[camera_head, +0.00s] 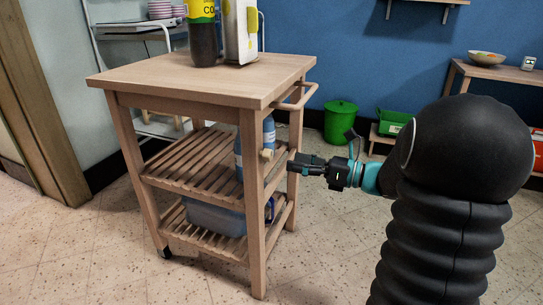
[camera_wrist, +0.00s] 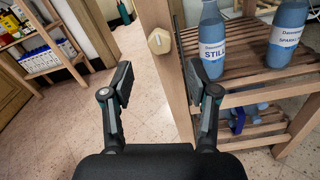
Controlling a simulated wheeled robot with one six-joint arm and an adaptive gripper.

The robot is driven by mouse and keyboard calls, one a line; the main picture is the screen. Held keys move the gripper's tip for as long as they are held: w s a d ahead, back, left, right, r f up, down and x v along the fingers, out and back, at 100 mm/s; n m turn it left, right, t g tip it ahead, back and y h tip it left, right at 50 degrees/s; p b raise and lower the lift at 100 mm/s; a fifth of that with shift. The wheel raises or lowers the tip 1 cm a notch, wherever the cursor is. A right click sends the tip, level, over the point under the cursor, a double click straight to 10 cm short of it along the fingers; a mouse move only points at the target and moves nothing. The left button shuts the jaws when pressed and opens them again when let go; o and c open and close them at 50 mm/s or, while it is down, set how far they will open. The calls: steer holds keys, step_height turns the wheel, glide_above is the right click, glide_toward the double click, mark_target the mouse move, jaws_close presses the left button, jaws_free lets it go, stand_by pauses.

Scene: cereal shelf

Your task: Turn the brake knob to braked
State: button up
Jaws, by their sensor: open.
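The brake knob (camera_head: 267,154) is a small pale wooden knob on the near right leg of the wooden cart (camera_head: 170,81). In the wrist view the knob (camera_wrist: 159,41) is faceted and sits on the leg, above and between my fingertips in the picture. I cannot read from its shape which setting it is at. My gripper (camera_head: 292,165) is to the right of the knob and slightly lower in the head view. In the wrist view my gripper (camera_wrist: 161,82) has its two fingers spread wide, with nothing between them. It appears apart from the knob.
Water bottles (camera_wrist: 211,40) stand on the slatted middle shelf (camera_wrist: 255,80) beside the leg. A side handle (camera_head: 297,97) sticks out above my gripper. A green bin (camera_head: 340,121) is behind. Floor in front is clear.

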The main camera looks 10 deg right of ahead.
mark_target(272, 157)
steer(key=x, duration=0.7)
steer(key=shift+w+a+p, duration=0.15)
steer(key=shift+p, duration=0.15)
jaws_close()
